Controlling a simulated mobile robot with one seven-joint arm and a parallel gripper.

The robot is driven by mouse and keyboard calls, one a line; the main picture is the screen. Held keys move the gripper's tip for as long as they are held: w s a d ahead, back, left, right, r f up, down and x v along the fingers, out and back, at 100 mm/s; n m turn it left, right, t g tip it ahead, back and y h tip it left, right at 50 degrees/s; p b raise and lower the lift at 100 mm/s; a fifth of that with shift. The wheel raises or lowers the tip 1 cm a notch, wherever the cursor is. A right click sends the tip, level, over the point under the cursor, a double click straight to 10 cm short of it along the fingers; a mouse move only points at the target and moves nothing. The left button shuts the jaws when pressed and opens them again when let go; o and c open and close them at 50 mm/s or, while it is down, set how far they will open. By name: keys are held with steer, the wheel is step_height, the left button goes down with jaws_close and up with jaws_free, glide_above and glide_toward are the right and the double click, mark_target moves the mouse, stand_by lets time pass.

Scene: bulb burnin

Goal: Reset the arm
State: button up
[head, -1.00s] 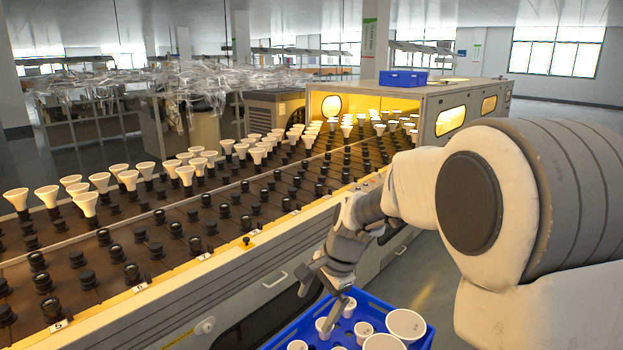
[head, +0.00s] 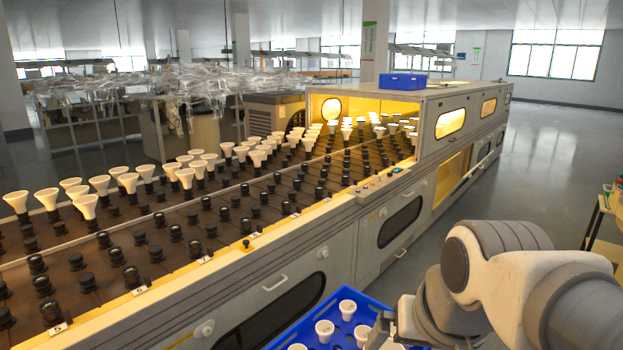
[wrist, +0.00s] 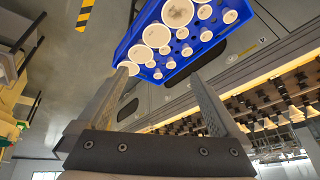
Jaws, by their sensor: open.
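My gripper (wrist: 160,103) shows in the wrist view with its two fingers spread wide and nothing between them. In the head view my arm is folded low at the right, and the fingers are hard to make out there. A blue crate (head: 285,338) with several white bulbs (head: 324,330) stands at the bottom of the head view, partly hidden by my arm. In the wrist view the crate (wrist: 206,52) and its bulbs (wrist: 178,12) lie beyond the fingertips, apart from them.
A long conveyor (head: 170,245) with rows of black sockets runs from the left into a lit oven housing (head: 440,110). Several sockets hold white bulbs (head: 85,205). A blue bin (head: 403,81) sits on the housing. A small table (head: 605,205) stands at the far right. Floor behind my arm is clear.

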steer(key=s+d+r+n+p, duration=0.2)
steer(key=s, duration=0.2)
step_height(320, 180, up, 15)
steer(key=p, duration=1.5)
steer(key=shift+a+f+t+h, duration=0.15)
steer(key=shift+a+t+h, duration=0.05)
steer(key=shift+t+h, duration=0.1)
